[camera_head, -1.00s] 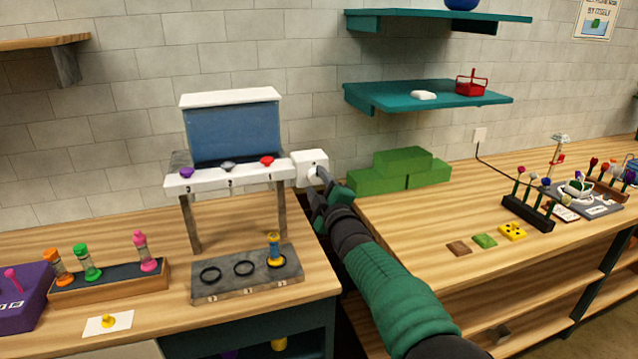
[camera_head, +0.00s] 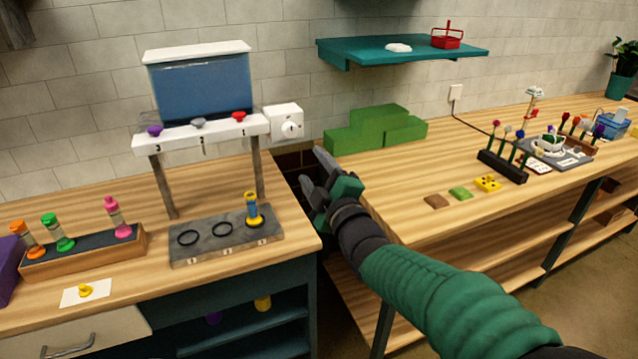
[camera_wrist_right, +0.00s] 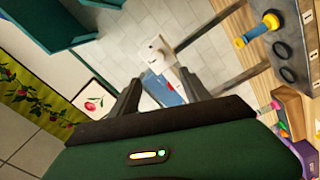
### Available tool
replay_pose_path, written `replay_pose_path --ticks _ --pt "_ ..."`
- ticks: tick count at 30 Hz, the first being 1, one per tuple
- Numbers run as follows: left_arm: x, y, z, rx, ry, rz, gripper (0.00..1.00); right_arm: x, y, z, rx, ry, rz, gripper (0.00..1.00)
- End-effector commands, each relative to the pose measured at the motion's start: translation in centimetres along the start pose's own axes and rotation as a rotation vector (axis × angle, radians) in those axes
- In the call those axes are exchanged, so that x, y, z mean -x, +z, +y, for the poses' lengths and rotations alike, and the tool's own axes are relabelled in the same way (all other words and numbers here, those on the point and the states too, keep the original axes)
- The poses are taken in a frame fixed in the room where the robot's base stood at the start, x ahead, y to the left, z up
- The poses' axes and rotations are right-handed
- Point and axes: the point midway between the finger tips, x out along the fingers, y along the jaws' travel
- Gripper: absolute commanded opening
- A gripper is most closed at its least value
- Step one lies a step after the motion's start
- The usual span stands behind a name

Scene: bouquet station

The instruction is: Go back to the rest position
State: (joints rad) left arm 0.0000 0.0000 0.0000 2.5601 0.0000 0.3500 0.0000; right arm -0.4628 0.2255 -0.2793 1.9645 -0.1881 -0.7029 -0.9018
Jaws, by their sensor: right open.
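My right gripper (camera_head: 322,178) is open and empty in the head view, in front of the gap between the two wooden benches. Its two fingers also show in the right wrist view (camera_wrist_right: 158,92), spread apart with nothing between them. The white box with a round knob (camera_head: 287,123) on the dispenser's right side is to the upper left of the gripper and apart from it. The knob box shows beyond the fingers in the right wrist view (camera_wrist_right: 157,52). My left gripper is in neither view.
The dispenser's blue tank (camera_head: 203,85) stands over a grey tray (camera_head: 190,255) with ring marks and a blue-and-yellow vial (camera_head: 252,208). Green blocks (camera_head: 375,132) lie on the right bench. A teal shelf (camera_head: 340,52) hangs above. Flower stems in a black rack (camera_head: 503,165) stand further right.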

Motion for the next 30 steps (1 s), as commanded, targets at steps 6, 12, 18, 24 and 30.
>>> replay_pose_path --ticks 6,12,18,24,30 --pt "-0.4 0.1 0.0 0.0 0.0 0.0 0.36 2.6 0.0 -0.1 0.0 -0.002 -0.001 0.55" --pt "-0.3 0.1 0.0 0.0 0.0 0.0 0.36 2.8 0.0 -0.1 0.0 -0.002 -0.001 0.55" --pt "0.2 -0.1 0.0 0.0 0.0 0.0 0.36 3.4 1.7 -1.0 -0.058 -0.052 -0.059 0.55" --pt "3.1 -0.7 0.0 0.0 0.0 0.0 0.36 11.4 11.0 -8.4 -0.469 -0.326 -0.491 0.55" --pt "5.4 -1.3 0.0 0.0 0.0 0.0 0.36 26.4 15.6 -16.2 -0.907 -0.504 -1.065 0.55"
